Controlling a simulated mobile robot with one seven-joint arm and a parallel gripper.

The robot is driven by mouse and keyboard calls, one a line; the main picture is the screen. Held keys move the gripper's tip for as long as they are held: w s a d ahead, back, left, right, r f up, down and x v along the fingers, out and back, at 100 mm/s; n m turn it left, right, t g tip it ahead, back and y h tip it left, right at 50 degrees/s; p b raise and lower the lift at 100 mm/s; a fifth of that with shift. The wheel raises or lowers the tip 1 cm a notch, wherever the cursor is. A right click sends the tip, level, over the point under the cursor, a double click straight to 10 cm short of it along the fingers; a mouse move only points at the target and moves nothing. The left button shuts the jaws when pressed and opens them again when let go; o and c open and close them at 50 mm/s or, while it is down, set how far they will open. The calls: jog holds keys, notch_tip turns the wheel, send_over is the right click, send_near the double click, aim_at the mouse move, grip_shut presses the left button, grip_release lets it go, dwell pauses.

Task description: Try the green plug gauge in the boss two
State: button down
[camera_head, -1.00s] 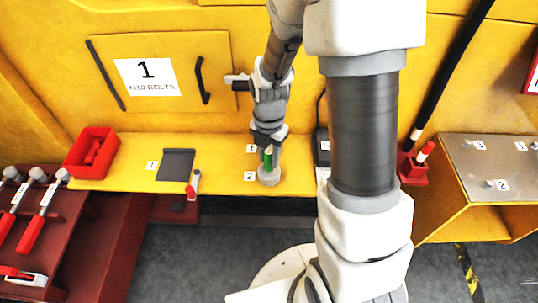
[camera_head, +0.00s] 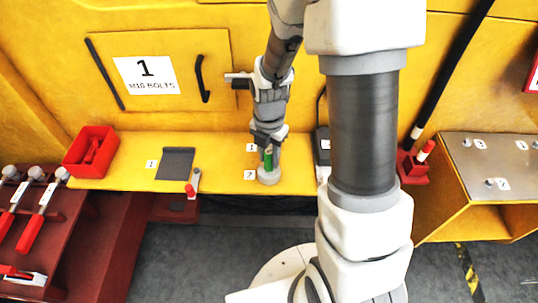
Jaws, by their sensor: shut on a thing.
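My gripper (camera_head: 268,146) points down over the yellow ledge and is shut on the green plug gauge (camera_head: 268,160). The gauge stands upright, its green handle showing just below the fingers. Its lower end meets the top of the round grey boss two (camera_head: 269,179), beside the label 2 (camera_head: 250,175). I cannot tell how deep the gauge sits in the boss. The label 1 (camera_head: 251,148) is partly visible behind, and the boss by it is hidden by my gripper.
A dark box (camera_head: 322,145) stands right of my gripper. A red holder (camera_head: 413,167) and a metal-topped bench (camera_head: 510,165) are further right.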

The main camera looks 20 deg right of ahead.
jog(key=c, duration=0.5)
grip_release()
jog(key=shift+r, duration=0.1)
notch_tip(320, 180, up, 29)
jog(key=p, duration=1.1)
jog(key=shift+p, duration=0.4)
jog(key=shift+r, duration=0.1)
